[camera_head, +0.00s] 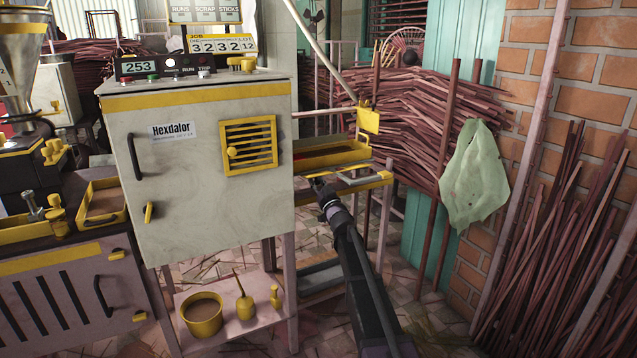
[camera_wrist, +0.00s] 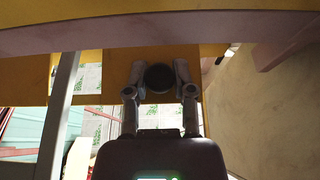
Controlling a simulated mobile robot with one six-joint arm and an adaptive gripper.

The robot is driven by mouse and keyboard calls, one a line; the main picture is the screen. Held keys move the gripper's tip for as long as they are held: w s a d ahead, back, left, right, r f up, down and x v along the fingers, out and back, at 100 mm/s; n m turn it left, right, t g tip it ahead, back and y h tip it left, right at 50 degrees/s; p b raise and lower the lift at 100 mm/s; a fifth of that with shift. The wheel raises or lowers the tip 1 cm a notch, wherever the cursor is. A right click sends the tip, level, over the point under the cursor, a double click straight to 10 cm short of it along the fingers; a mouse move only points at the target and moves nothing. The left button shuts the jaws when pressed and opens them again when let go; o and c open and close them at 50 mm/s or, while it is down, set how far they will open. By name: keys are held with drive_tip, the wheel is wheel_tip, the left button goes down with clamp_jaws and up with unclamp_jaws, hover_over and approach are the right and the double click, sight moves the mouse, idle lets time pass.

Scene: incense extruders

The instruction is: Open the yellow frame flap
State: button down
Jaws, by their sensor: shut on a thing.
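A yellow framed part with openings in it, seemingly the yellow frame flap (camera_wrist: 120,62), spans the upper wrist view. A dark round knob (camera_wrist: 159,78) sits on it. My gripper (camera_wrist: 160,76) has its two fingers on either side of this knob and is shut on it. In the head view my gripper (camera_head: 319,185) reaches the near edge of a yellow-framed stand (camera_head: 352,187), just right of the Hexdalor cabinet. There the knob is hidden. I cannot tell how far the flap stands open.
The pale Hexdalor cabinet (camera_head: 200,195) stands close on the left, with a yellow louvred vent (camera_head: 249,146). A yellow tray (camera_head: 335,158) lies above the stand. Stick piles (camera_head: 425,120) and a green bag (camera_head: 474,175) are at right.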

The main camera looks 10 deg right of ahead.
drive_tip(key=f+t+b, duration=0.1)
drive_tip(key=b, duration=0.1)
drive_tip(key=shift+w+b, duration=0.2)
drive_tip(key=shift+b, duration=0.2)
drive_tip(key=b, duration=0.1)
drive_tip(key=t+b, duration=0.1)
drive_tip(key=shift+w+f+t+y+b, duration=0.15)
drive_tip(key=shift+f+t+y+b, duration=0.15)
drive_tip(key=shift+f+y+b, duration=0.1)
drive_tip(key=shift+r+t+b, duration=0.1)
drive_tip(key=shift+t+b, duration=0.2)
drive_tip(key=shift+r, duration=0.1)
drive_tip(key=shift+c, duration=2.3)
unclamp_jaws()
